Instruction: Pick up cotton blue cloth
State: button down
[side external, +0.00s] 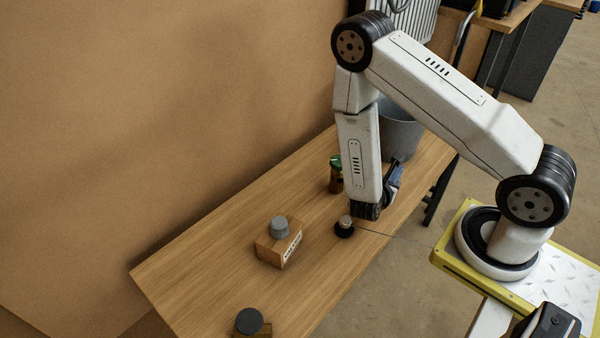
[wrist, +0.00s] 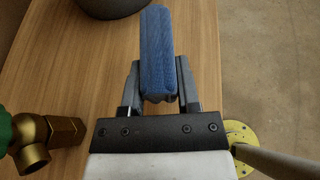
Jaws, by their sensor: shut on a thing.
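The blue cloth (wrist: 157,50) is a folded, long blue piece in the wrist view, held between the two fingers of my gripper (wrist: 158,85). The fingers press on its sides near its lower end. In the side external view the blue cloth (side external: 395,177) shows only in part beside my gripper (side external: 388,192), mostly hidden by my arm. I cannot tell how far the cloth is above the table.
The wooden table (side external: 200,260) stands along a brown wall. A grey bucket (side external: 400,135) stands behind my arm. A brass valve with green cap (side external: 335,175), a small black-based item (side external: 344,228), a box (side external: 278,248) with grey cylinder (side external: 279,227) and a dark round item (side external: 249,321) are on it.

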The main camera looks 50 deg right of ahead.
aim_at(392, 177)
jog(key=shift+r, duration=3.05)
jog(key=shift+s, duration=0.1)
